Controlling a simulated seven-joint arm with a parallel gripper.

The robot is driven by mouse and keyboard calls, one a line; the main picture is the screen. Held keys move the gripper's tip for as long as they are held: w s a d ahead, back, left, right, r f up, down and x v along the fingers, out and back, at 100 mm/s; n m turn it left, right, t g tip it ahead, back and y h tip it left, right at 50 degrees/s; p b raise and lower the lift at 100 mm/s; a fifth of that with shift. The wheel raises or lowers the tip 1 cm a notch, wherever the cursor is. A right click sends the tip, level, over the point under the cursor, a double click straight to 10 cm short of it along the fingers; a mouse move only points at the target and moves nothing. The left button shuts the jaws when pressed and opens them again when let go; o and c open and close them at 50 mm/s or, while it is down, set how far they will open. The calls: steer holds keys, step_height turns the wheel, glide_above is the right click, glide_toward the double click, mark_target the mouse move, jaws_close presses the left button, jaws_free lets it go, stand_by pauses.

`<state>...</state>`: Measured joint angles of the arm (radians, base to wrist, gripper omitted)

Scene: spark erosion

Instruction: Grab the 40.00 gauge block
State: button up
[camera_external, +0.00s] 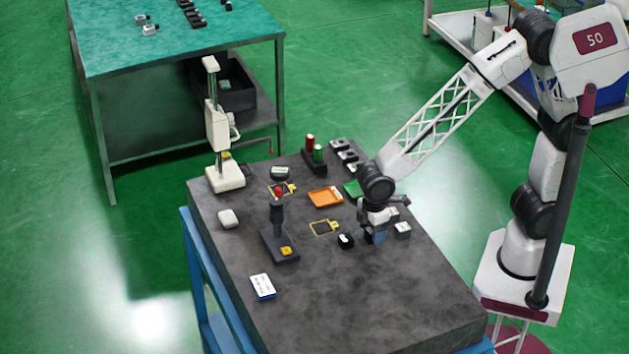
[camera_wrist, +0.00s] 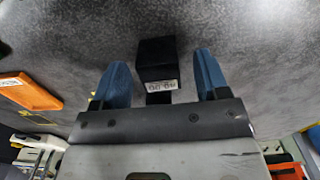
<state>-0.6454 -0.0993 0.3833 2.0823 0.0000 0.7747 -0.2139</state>
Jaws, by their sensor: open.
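A dark block (camera_wrist: 157,60) with a white label stands on the grey tabletop in the wrist view. Its label reads upside down and looks like 40.00. My gripper (camera_wrist: 162,76) is open, with one blue finger to the left of the block and one to the right; a gap of bare table shows on each side. In the external view my gripper (camera_external: 375,235) is low over the right part of the table. A small black block (camera_external: 345,241) is left of it and a grey block (camera_external: 403,230) right of it. I cannot tell which block there is the labelled one.
An orange tray (camera_external: 325,197) lies behind my gripper, also at left in the wrist view (camera_wrist: 28,92). A dark stand (camera_external: 279,243) with a red top and a tall white stand (camera_external: 224,178) are farther left. A white labelled box (camera_external: 262,286) lies front left. The front right table is clear.

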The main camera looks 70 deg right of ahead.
steer(key=shift+f, duration=0.55)
steer(key=c, duration=1.3)
steer(key=shift+o, duration=0.2)
steer(key=shift+r, duration=0.15)
steer(key=shift+r, duration=0.4)
step_height(320, 180, up, 3)
steer(key=shift+f, duration=0.15)
steer(key=s+d, duration=0.3)
steer(key=s, duration=0.1)
steer(key=s+d+r, duration=0.1)
steer(key=s+d, duration=0.2)
steer(key=s, duration=0.1)
steer(key=s+d, duration=0.3)
steer(key=s, duration=0.2)
steer(key=shift+d+r, duration=0.15)
steer(key=shift+d, duration=0.05)
